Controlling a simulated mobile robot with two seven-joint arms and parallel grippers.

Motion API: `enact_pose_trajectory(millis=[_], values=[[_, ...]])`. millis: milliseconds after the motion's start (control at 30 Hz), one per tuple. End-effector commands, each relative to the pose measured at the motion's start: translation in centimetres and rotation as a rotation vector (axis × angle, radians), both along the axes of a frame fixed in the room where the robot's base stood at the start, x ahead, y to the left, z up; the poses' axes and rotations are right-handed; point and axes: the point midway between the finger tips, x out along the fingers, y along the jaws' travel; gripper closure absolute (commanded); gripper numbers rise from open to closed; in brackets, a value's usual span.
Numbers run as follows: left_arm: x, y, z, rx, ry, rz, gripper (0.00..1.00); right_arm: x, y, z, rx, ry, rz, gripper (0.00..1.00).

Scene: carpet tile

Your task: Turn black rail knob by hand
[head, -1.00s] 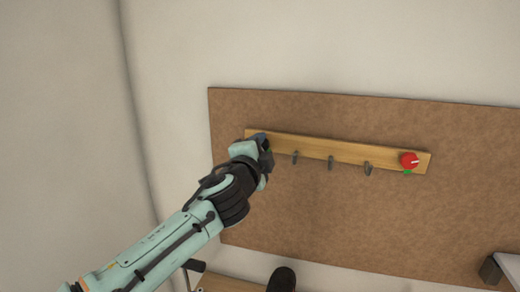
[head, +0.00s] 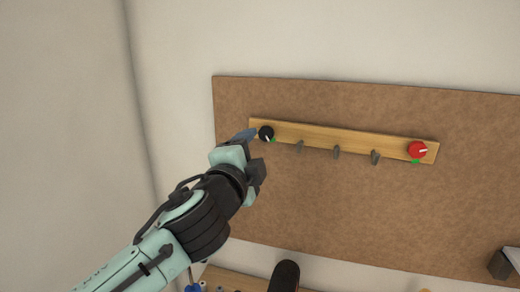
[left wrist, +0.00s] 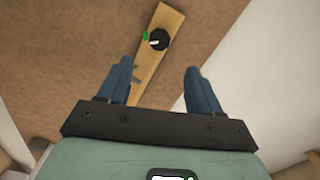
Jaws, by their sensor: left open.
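The black knob (head: 266,133) with a white pointer line sits at the left end of the wooden rail (head: 325,138). A small green mark shows beside it. In the left wrist view the black knob (left wrist: 159,39) lies beyond the fingertips, with the green mark at its left. My left gripper (head: 252,147) is open and empty, just below and left of the knob in the head view. In the left wrist view its two blue fingers (left wrist: 160,72) stand wide apart, not touching the knob. My right gripper is not in view.
A red knob (head: 417,150) with a green mark is at the rail's right end. Several grey hooks (head: 336,152) hang along the rail between the knobs. The rail is on a brown board (head: 330,210) against a pale wall. A wooden surface (head: 235,278) shows at the bottom.

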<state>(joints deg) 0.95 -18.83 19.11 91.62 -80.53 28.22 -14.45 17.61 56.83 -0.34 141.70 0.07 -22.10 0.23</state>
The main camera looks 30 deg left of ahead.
Motion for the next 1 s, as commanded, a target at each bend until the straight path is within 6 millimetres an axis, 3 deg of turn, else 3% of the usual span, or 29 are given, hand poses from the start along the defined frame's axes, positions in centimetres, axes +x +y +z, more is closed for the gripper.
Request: enact_pose_trajectory(millis=[100, 300, 1000], values=[[-2.2, -0.5, -0.1, 0.0, -0.001, -0.001, 0.35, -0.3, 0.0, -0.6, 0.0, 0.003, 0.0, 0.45], [-3.9, -1.0, 0.0, 0.0, 0.0, -0.002, 0.35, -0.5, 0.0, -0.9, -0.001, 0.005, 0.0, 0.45], [-4.1, -1.0, 0.1, 0.0, 0.0, -0.001, 0.35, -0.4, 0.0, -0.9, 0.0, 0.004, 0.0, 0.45]])
